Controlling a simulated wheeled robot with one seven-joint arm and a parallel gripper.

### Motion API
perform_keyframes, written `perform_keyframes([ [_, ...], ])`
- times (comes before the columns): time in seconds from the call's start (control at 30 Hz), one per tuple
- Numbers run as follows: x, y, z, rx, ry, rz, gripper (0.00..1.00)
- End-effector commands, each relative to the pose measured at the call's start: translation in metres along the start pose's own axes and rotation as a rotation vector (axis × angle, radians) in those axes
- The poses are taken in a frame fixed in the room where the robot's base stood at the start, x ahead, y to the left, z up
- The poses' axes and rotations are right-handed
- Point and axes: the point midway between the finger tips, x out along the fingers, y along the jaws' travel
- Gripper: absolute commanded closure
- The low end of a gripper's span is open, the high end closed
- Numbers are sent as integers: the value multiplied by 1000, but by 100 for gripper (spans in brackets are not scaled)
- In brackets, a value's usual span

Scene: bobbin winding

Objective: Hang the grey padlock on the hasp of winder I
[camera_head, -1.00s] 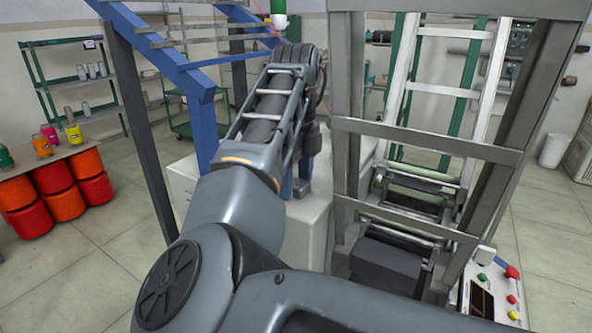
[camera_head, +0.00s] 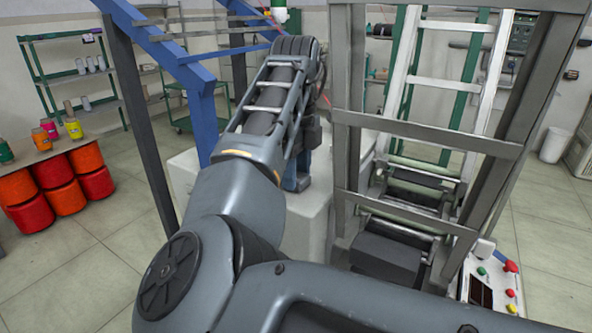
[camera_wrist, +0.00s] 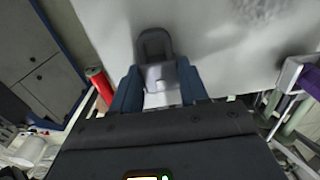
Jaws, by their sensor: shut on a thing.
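In the wrist view, my gripper (camera_wrist: 158,74) has two blue fingers closed on the sides of a grey padlock (camera_wrist: 160,83). The padlock's shackle points away from my palm, over a pale white surface (camera_wrist: 225,60). I cannot tell whether the shackle touches that surface. In the head view, my arm hides the padlock. A white cabinet (camera_head: 337,203) stands behind and below my wrist. No hasp can be made out in either view, and no label shows which machine is winder I.
A grey metal frame (camera_head: 347,160) with rollers (camera_head: 425,187) stands right of my arm. A blue frame (camera_head: 202,110) stands to its left. A control panel (camera_head: 485,285) is at lower right. Red and orange spools (camera_head: 60,185) sit at far left. Open floor (camera_head: 90,265) lies at lower left.

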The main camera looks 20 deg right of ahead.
Motion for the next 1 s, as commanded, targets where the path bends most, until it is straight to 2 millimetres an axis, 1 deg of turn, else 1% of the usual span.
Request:
perform_keyframes([
  [0.3, -34, 0, 0, 1, 0, -1, 98],
  [0.47, -49, 0, 0, 1, 0, 0, 98],
  [0.83, -49, 0, 0, -7, 0, 0, 98],
  [0.93, -49, 2, 3, -61, 1, 0, 98],
  [1.0, -49, 3, 6, -139, 2, 0, 98],
])
